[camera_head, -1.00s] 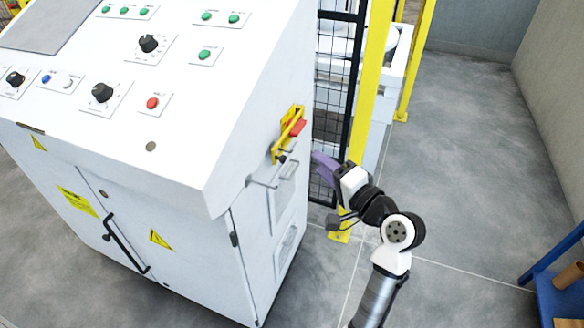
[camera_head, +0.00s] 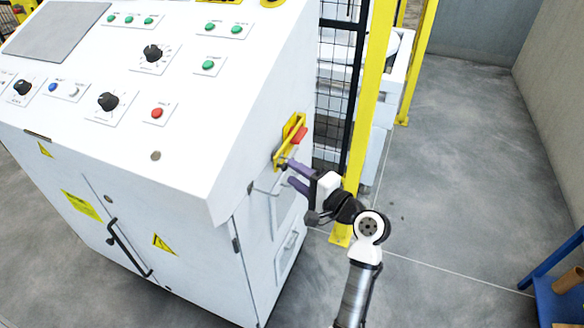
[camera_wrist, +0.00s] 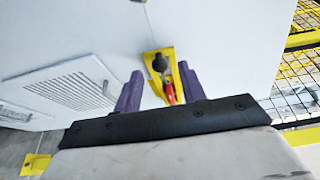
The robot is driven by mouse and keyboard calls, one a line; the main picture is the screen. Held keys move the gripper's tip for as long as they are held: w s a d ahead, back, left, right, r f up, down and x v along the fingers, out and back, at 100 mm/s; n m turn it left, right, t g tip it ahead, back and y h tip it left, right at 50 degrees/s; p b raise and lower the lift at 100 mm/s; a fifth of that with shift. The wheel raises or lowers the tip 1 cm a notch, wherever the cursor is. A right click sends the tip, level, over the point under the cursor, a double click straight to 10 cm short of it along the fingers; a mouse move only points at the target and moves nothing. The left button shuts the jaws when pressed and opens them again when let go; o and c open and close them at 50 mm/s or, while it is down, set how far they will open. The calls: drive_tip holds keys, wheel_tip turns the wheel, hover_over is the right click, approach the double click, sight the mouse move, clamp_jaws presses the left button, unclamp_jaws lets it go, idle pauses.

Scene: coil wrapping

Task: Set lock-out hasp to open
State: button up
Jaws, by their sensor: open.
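The lock-out hasp is on the right side face of the white cabinet. It has a yellow plate (camera_head: 283,153) with a red part (camera_head: 298,134) and a dark knob-like part at its lower end. In the wrist view the yellow plate (camera_wrist: 179,72), the red part (camera_wrist: 169,93) and the dark round part (camera_wrist: 159,63) show between and beyond my fingers. My gripper (camera_head: 291,175) is open, its two purple fingers pointing at the cabinet side just below the hasp. The wrist view also shows my gripper (camera_wrist: 160,92) with the fingers apart. Whether a finger touches the hasp is not clear.
The white cabinet (camera_head: 120,150) carries a sloped panel of buttons and knobs. A thin metal handle or bracket (camera_head: 265,190) sits below the hasp. A black mesh fence with a yellow post (camera_head: 368,100) stands behind. Open floor lies to the right, with a blue rack (camera_head: 550,280) lower right.

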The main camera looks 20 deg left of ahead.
drive_tip(key=shift+x, duration=1.05)
clamp_jaws()
